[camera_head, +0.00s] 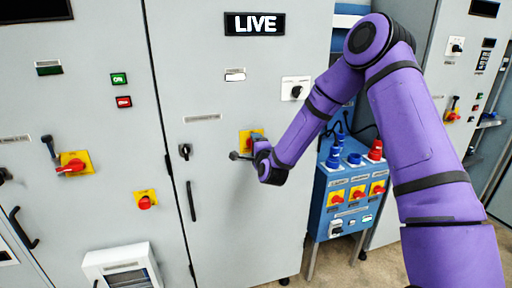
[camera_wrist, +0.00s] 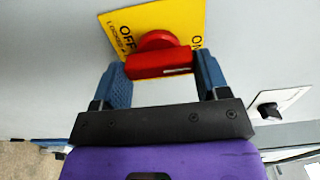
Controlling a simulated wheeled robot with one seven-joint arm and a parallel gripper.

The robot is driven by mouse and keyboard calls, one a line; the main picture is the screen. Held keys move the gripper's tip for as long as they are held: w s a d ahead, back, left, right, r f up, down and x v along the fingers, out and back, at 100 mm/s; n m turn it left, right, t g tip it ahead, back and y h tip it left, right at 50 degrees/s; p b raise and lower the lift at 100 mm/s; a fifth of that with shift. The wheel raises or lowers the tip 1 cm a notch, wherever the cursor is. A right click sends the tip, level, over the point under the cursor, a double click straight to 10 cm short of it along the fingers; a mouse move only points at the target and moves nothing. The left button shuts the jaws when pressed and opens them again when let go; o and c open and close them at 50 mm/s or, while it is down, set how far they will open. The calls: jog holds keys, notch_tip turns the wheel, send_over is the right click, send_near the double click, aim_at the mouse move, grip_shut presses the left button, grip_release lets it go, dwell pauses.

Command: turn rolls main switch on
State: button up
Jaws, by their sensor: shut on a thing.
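A red rotary switch handle (camera_wrist: 160,63) sits on a yellow plate (camera_wrist: 185,18) in the wrist view. The plate reads OFF on the left and ON on the right. A short white mark shows near the handle's right end. My gripper (camera_wrist: 162,68) has one blue finger at each end of the handle and is shut on it. In the head view the yellow plate (camera_head: 245,138) is on the tall grey cabinet door, and my gripper (camera_head: 244,156) reaches it from the right, hiding most of the handle. I cannot read which switch its label names.
A LIVE sign (camera_head: 254,24) is higher on the same door. A black knob on a white plate (camera_head: 296,89) is to its right. A dark door handle (camera_head: 191,201) is at lower left. A blue socket box (camera_head: 322,203) stands below my arm.

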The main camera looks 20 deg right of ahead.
jog(key=o, duration=0.9)
jog(key=shift+o, duration=0.2)
jog(key=s, duration=1)
jog(key=shift+s, duration=0.4)
